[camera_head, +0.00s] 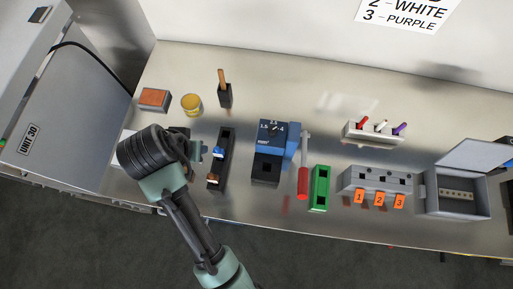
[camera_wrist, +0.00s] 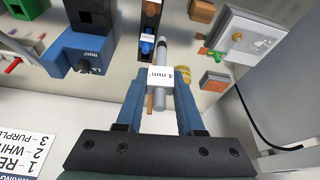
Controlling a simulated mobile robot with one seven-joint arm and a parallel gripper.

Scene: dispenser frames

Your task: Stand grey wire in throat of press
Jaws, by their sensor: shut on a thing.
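My gripper (camera_wrist: 158,85) is shut on the grey wire (camera_wrist: 161,98), which carries a white "4 mm²" tag (camera_wrist: 160,74). The wire lies between the two blue fingers and sticks out past them. In the head view my gripper (camera_head: 198,150) is left of the black rack and mostly hidden by my wrist; the wire cannot be made out there. The blue press (camera_head: 268,150) stands right of the rack, with a dial on top and a dark square opening at its front. The press (camera_wrist: 85,55) also shows upper left in the wrist view, apart from the wire.
The black rack (camera_head: 213,174) with blue and brown pieces stands between gripper and press. A red-handled lever (camera_head: 303,182) and green block (camera_head: 320,188) are right of the press. A black holder (camera_head: 225,97), yellow tin (camera_head: 191,105) and orange block (camera_head: 154,98) stand behind.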

